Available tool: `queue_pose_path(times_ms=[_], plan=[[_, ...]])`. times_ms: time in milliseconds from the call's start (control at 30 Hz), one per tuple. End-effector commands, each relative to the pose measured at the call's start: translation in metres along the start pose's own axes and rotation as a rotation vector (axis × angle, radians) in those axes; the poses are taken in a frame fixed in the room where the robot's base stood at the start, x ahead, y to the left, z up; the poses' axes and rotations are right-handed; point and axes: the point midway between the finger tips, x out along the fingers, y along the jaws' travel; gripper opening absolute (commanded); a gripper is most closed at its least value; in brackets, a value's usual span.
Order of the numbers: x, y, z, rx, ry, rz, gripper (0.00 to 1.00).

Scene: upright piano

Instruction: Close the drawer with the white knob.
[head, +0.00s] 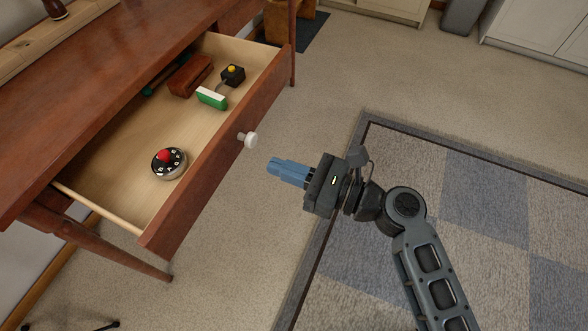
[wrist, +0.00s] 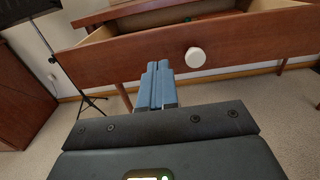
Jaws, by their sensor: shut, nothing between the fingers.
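The drawer (head: 215,150) of the reddish-brown wooden desk stands open, with a pale wood inside. Its white knob (head: 248,140) sits on the middle of the front panel. In the wrist view the drawer front (wrist: 120,62) spans the picture, with the white knob (wrist: 195,57) right of my fingers. My gripper (head: 272,166) is shut and empty, its blue fingers pointing at the drawer front. A gap shows between the fingertips and the panel in the head view. The fingers (wrist: 157,68) also show in the wrist view.
A checkered rug (head: 485,190) lies at right. A black stand (wrist: 62,70) is at left.

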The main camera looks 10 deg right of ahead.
Motion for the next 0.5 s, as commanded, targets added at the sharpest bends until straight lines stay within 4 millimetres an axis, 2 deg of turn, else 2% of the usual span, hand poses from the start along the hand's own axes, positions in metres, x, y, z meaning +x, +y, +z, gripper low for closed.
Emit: queue_pose_path(times_ms=[33,300,500], plan=[[0.011,0.001,0.0,-0.001,-0.002,0.004,0.0],[0.062,0.0,-0.001,-0.002,0.0,0.001,0.0],[0.087,0.0,-0.001,-0.002,0.0,0.001,0.0]])
